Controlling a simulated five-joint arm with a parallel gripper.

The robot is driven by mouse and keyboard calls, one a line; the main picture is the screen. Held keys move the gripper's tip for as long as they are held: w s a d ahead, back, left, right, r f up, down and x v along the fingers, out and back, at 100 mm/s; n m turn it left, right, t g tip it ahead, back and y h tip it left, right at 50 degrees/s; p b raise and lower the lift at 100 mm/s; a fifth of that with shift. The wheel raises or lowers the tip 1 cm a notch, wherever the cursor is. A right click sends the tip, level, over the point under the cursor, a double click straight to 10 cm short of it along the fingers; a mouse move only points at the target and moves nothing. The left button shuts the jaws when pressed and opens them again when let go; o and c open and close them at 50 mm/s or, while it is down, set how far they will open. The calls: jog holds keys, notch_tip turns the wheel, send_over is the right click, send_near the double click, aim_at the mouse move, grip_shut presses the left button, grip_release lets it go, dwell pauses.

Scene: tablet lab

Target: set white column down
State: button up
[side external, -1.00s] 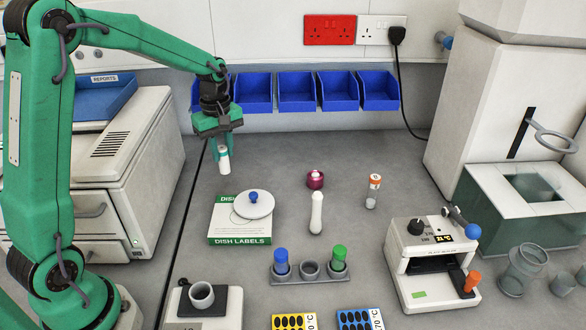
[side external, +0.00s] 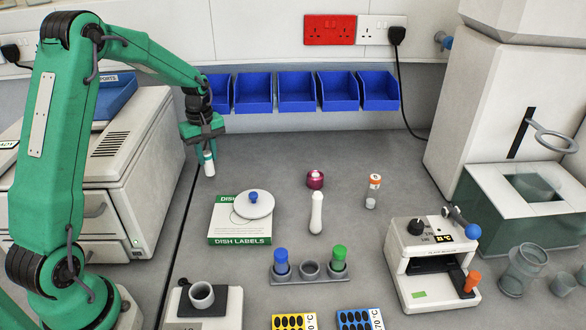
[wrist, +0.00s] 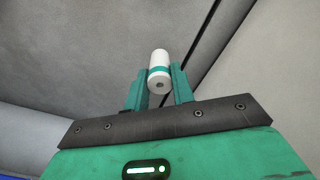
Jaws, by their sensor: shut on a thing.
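The white column (side external: 208,167) is a short white cylinder with a teal band. My gripper (side external: 205,153) is shut on it and holds it pointing down near the back left of the grey bench. In the wrist view the column (wrist: 160,63) sits between the two green fingers (wrist: 159,88), its end with a dark hole facing the camera. I cannot tell for sure whether its lower end touches the bench.
Blue bins (side external: 297,92) line the back wall. A white cabinet (side external: 150,190) is at left. Bare bench lies right of the column.

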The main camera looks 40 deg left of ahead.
aim_at(208, 164)
jog(key=shift+f, duration=1.8)
jog(key=shift+f, duration=0.1)
jog(key=o, duration=1)
notch_tip(208, 164, up, 12)
jog(key=shift+r, duration=0.15)
